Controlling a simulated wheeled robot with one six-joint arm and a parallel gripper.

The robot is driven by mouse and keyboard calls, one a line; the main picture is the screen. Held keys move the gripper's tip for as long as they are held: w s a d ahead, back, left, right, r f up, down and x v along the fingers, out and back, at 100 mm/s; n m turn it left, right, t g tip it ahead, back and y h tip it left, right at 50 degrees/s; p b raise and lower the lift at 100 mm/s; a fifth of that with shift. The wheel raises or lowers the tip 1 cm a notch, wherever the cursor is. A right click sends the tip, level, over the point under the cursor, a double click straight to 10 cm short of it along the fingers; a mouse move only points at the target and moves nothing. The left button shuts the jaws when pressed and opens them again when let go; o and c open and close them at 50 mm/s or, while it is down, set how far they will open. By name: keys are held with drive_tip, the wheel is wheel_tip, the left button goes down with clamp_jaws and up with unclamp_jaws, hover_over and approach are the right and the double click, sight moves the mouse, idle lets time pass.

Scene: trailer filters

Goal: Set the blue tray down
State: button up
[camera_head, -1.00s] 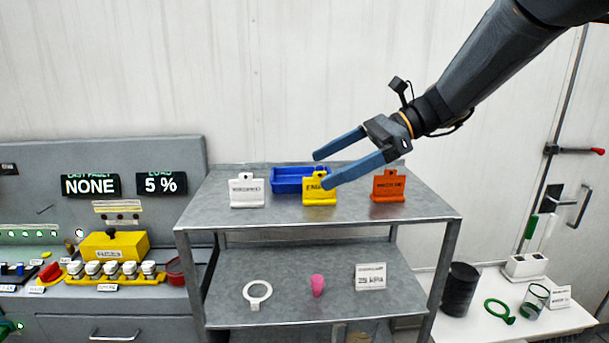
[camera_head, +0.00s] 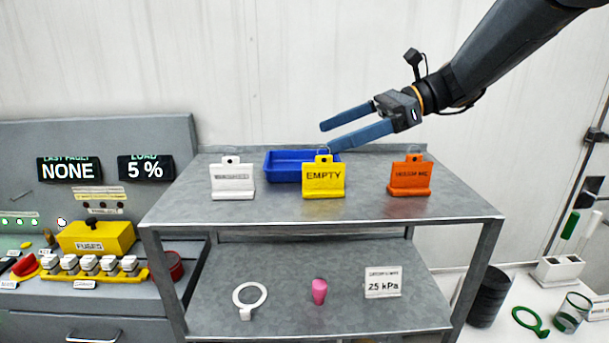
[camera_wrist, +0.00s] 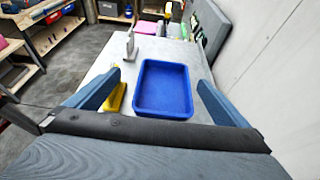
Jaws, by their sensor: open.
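The blue tray (camera_head: 285,166) rests on the top shelf of the grey metal rack, behind the yellow EMPTY sign. In the wrist view the tray (camera_wrist: 164,90) looks empty and lies flat between and beyond my fingers. My gripper (camera_head: 328,136) is open, with its blue fingers apart, above and to the right of the tray in the head view. In the wrist view the fingers (camera_wrist: 160,92) stand to either side of the tray, and no contact shows. The yellow sign (camera_head: 323,180) hides part of the tray's right side.
A white sign (camera_head: 232,181) and an orange sign (camera_head: 409,179) stand on the top shelf (camera_head: 370,208). The lower shelf holds a white ring (camera_head: 250,297), a pink object (camera_head: 319,290) and a 25 kPa card (camera_head: 383,284). A fuse console (camera_head: 95,235) stands at left.

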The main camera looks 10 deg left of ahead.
sight(302, 160)
drive_tip(key=shift+w+f+b, duration=0.25)
drive_tip(key=shift+f+b, duration=0.4)
drive_tip(key=shift+f, duration=0.05)
drive_tip(key=shift+w+f+b, duration=0.2)
drive_tip(key=shift+f+b, duration=0.4)
drive_tip(key=shift+f, duration=0.15)
drive_tip(key=shift+w+f+b, duration=0.25)
drive_tip(key=shift+f+b, duration=0.4)
drive_tip(key=shift+f, duration=0.05)
drive_tip(key=shift+r+p+x, duration=0.2)
drive_tip(key=shift+p+x, duration=0.7)
drive_tip(key=shift+x, duration=1.05)
drive_tip(key=shift+r+p+x, duration=0.2)
drive_tip(key=shift+p+x, duration=0.7)
drive_tip(key=shift+x, duration=1.1)
drive_tip(key=shift+a, duration=0.1)
drive_tip(key=c, duration=1)
